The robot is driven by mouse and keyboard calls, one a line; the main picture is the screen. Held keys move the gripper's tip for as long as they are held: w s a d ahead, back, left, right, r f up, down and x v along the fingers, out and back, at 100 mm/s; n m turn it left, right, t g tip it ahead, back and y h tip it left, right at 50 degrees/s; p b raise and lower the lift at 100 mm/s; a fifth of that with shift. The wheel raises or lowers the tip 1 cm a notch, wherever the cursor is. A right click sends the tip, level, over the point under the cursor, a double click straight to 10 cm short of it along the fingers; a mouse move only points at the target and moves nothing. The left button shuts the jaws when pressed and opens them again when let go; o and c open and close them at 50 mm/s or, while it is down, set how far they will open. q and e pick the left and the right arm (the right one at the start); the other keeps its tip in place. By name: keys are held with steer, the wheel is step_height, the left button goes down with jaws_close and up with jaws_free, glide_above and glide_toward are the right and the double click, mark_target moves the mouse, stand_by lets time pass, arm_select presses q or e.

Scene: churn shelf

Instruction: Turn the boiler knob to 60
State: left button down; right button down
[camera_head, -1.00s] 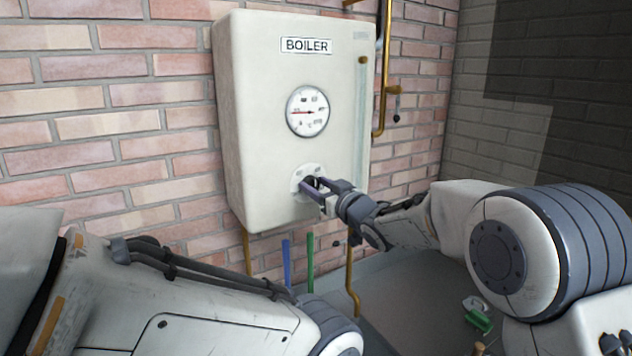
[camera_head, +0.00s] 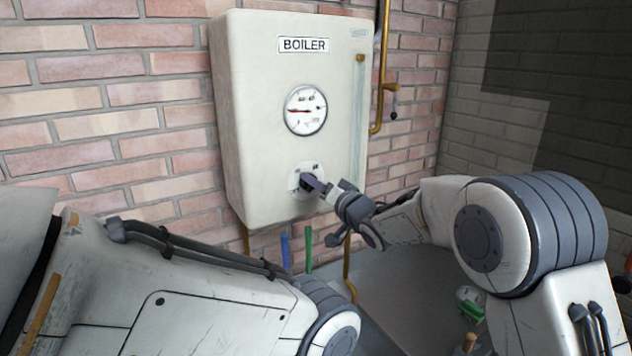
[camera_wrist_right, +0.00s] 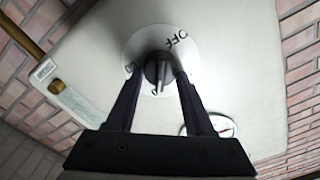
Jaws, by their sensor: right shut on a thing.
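The white boiler (camera_head: 250,130) hangs on the brick wall with a round gauge (camera_head: 306,110) whose red needle points left. Below the gauge is a white dial plate (camera_head: 296,178) with a dark knob at its middle. My right gripper (camera_head: 314,184) reaches the knob from the right and largely covers it in the head view. In the right wrist view the dark knob (camera_wrist_right: 158,70) sits between the two fingertips, which are shut on it. "OFF" shows on the plate; its other marks are too small or hidden to read. My left arm shows at lower left, its gripper out of view.
A brass pipe with a valve (camera_head: 390,90) runs down the boiler's right side. A small green-and-white object (camera_head: 470,302) lies at lower right.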

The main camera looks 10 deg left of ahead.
steer(key=shift+f, duration=0.25)
stand_by(0.3)
steer(key=shift+c, duration=1.7)
jaws_free()
steer(key=shift+o, duration=0.3)
steer(key=shift+r, duration=0.1)
steer(key=b+v, duration=0.5)
steer(key=v, duration=0.5)
steer(key=shift+s+d, duration=0.15)
steer(key=shift+s, duration=0.05)
